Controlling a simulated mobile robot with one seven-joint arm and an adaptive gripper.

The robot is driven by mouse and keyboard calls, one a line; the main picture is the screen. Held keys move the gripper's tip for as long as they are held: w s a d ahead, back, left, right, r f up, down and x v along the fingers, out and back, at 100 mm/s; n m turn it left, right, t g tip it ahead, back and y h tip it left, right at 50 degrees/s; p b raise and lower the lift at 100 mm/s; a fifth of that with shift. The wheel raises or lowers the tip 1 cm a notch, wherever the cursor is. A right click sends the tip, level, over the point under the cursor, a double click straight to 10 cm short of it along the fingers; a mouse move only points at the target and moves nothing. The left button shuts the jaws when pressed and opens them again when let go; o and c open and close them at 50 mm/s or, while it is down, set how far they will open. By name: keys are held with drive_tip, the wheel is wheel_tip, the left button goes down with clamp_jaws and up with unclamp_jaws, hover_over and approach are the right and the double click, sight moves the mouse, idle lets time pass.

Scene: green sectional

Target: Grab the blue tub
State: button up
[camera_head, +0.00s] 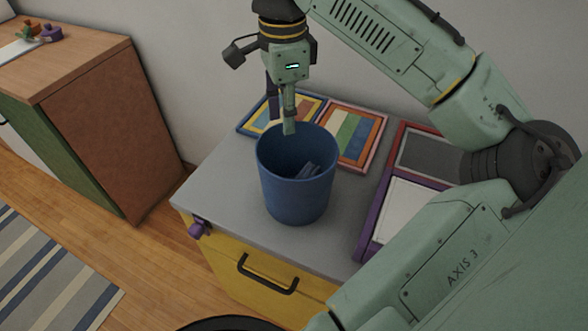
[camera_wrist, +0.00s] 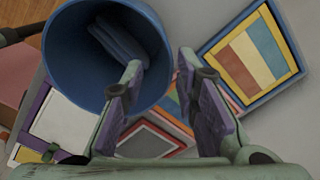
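The blue tub (camera_head: 296,185) stands upright on the grey top of a low cabinet. A grey-blue item (camera_head: 307,171) lies inside it. In the wrist view the tub (camera_wrist: 68,62) fills the upper left, with the item (camera_wrist: 118,42) in it. My gripper (camera_head: 281,122) points down at the tub's far rim, open and empty. In the wrist view my gripper (camera_wrist: 159,62) has one finger overlapping the tub's opening and the other outside the rim, with the tub wall between them. I cannot tell whether a finger touches the tub.
Colourful striped frames (camera_head: 354,136) lie flat behind the tub. A red-edged frame (camera_head: 425,153) and a purple-edged frame (camera_head: 405,212) lie to its right. The cabinet (camera_head: 235,262) has a yellow front with a dark handle. A wooden unit (camera_head: 100,100) stands at left.

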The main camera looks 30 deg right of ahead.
hover_over(287, 170)
wheel_tip(287, 170, down, 5)
drive_tip(key=shift+w+d+f+p, duration=0.1)
drive_tip(key=shift+f+p, duration=0.3)
drive_tip(key=shift+f, duration=1.05)
drive_tip(key=shift+w+f+p, duration=0.1)
drive_tip(key=shift+f+p, duration=0.3)
drive_tip(key=shift+f, duration=1.05)
drive_tip(key=shift+c, duration=0.5)
clamp_jaws()
